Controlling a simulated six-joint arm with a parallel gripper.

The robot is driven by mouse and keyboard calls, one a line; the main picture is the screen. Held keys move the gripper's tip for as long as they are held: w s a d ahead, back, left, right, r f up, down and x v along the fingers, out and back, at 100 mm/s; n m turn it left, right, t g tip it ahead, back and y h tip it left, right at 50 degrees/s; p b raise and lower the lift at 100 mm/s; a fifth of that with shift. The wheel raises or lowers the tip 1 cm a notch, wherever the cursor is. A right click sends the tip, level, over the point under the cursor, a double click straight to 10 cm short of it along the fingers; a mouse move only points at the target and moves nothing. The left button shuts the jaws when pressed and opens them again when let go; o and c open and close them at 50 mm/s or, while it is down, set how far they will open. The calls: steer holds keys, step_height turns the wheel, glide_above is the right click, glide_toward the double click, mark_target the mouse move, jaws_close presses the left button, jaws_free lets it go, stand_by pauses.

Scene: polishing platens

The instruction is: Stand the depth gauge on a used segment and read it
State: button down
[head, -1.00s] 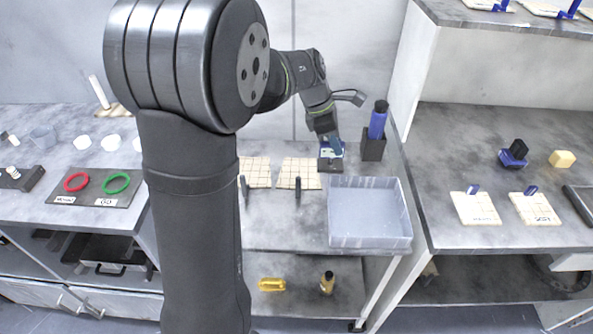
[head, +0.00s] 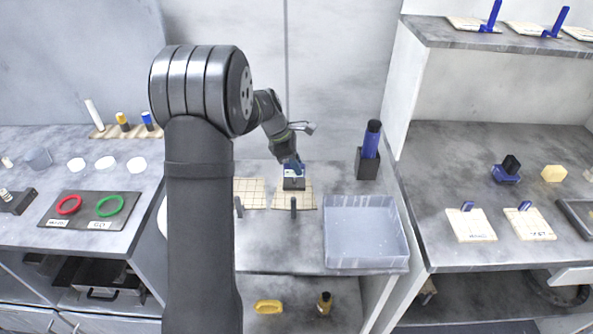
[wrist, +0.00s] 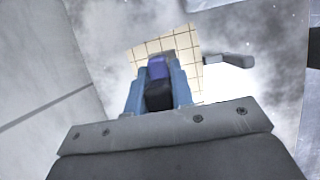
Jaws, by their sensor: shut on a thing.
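My gripper (head: 291,165) is shut on the depth gauge (head: 293,184), a small dark block with a blue upper part. In the wrist view the gauge shows purple-blue and black (wrist: 158,88) between the two blue fingers. It is over the back part of the right gridded cream segment (head: 308,203); this segment also shows beyond the fingers in the wrist view (wrist: 180,42). I cannot tell whether the gauge touches the segment. Its dial reading cannot be made out. A second gridded segment (head: 250,194) lies to the left, partly hidden by my arm.
Short dark posts (head: 293,204) stand at the segments' front edges. Red (head: 68,205) and green rings lie on a dark mat at left.

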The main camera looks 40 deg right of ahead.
mark_target(296, 177)
steer(key=shift+f, duration=1.35)
steer(key=shift+f, duration=0.1)
steer(key=c, duration=1.3)
jaws_free()
steer(key=shift+o, duration=0.2)
steer(key=v, duration=1.2)
steer(key=shift+s, duration=0.1)
